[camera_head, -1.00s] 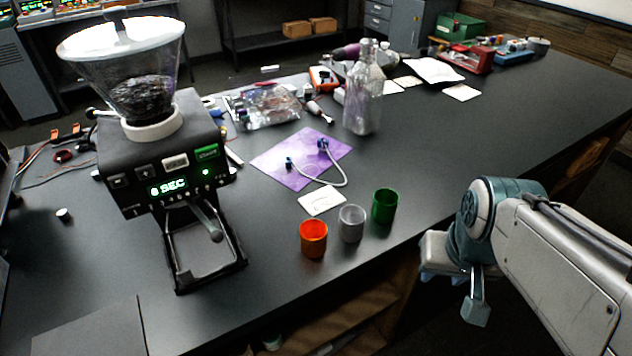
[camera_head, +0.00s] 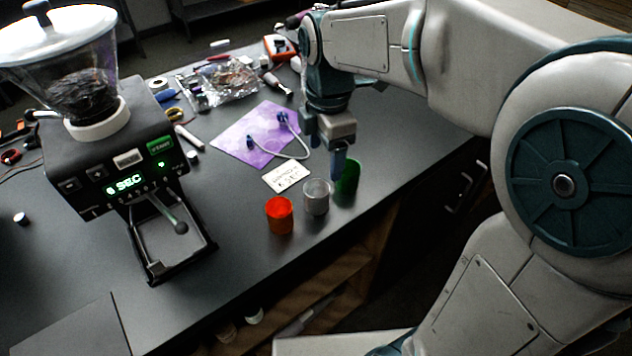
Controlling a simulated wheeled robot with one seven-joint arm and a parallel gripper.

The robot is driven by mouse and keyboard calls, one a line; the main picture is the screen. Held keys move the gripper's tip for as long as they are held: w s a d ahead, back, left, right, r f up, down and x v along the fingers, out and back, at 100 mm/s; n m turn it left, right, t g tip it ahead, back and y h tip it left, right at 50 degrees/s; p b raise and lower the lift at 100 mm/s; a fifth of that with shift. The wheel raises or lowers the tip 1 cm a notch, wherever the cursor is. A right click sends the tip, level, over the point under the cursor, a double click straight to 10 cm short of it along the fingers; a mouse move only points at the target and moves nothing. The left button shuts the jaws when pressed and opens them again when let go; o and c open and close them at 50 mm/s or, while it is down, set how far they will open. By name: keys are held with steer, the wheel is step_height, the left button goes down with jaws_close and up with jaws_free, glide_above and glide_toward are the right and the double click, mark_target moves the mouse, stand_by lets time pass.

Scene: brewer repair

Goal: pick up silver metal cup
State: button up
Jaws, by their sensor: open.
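The silver metal cup (camera_head: 316,198) stands upright on the dark table, between the orange-red cup (camera_head: 279,216) on its left and the green cup (camera_head: 349,176) on its right. My gripper (camera_head: 334,165) points down above and slightly behind the silver cup, close to the green cup. A finger overlaps part of the green cup in the picture. The gripper is open and holds nothing. Whether it touches a cup cannot be told from this angle.
A coffee grinder (camera_head: 110,150) with a clear hopper stands at left. Behind the cups lie a white note card (camera_head: 287,176) and a purple mat (camera_head: 250,138) with a cable. Loose tools and a plastic bag (camera_head: 228,82) lie farther back. The table in front of the cups is clear up to its edge.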

steer(key=w+a+n, duration=0.1)
steer(key=a+n, duration=0.1)
glide_above(317, 195)
steer(key=s, duration=0.2)
steer(key=shift+n, duration=0.4)
steer(key=f, duration=0.7)
steer(key=shift+w+a+f, duration=0.15)
steer(key=shift+a+f, duration=0.1)
steer(key=shift+f, duration=0.15)
steer(key=f, duration=0.5)
steer(key=shift+s+d+f+p, duration=0.15)
steer(key=shift+s+f+p, duration=0.15)
steer(key=shift+p, duration=0.1)
steer(key=shift+w, duration=0.1)
steer(key=c, duration=1.1)
